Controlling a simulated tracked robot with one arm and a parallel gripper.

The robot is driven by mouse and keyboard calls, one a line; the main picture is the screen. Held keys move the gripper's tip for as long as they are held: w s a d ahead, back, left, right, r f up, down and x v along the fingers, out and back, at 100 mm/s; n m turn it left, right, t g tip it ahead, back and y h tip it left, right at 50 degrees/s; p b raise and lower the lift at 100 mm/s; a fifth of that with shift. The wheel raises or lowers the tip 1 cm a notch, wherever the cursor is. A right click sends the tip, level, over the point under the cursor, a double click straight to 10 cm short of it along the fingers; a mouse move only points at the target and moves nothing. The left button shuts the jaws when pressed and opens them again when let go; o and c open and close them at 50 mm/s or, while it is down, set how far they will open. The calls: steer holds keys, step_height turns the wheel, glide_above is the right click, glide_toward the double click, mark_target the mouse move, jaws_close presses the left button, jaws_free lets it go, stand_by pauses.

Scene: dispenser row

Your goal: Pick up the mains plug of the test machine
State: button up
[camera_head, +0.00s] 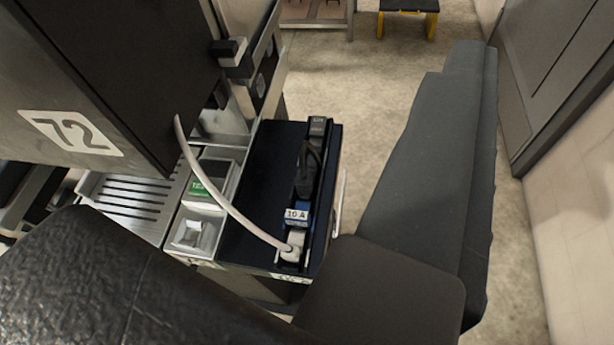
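The white mains plug (293,243) sits upright at the near end of a narrow dark holder on a black-topped side unit (252,185). Its thick white cable (222,195) arcs up left to the front of the dark machine marked 72 (75,130). Whether the plug is pushed into a socket cannot be made out.
A slotted drip tray (130,203) and a green-labelled box (203,187) lie left. Bare floor (355,95) stretches behind; a yellow-legged stool (410,12) stands far back.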

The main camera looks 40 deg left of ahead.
steer(key=n+g+p, duration=0.3)
steer(key=g+p, duration=1.2)
steer(key=p, duration=1.5)
glide_above(303, 178)
step_height(303, 178, down, 15)
step_height(303, 178, down, 8)
steer(key=shift+a+f+p, duration=0.15)
steer(key=shift+f+p, duration=0.1)
steer(key=shift+p, duration=0.1)
steer(key=shift+f, duration=0.5)
step_height(303, 178, down, 4)
steer(key=shift+f+p, duration=0.1)
steer(key=shift+p, duration=0.2)
jaws_close()
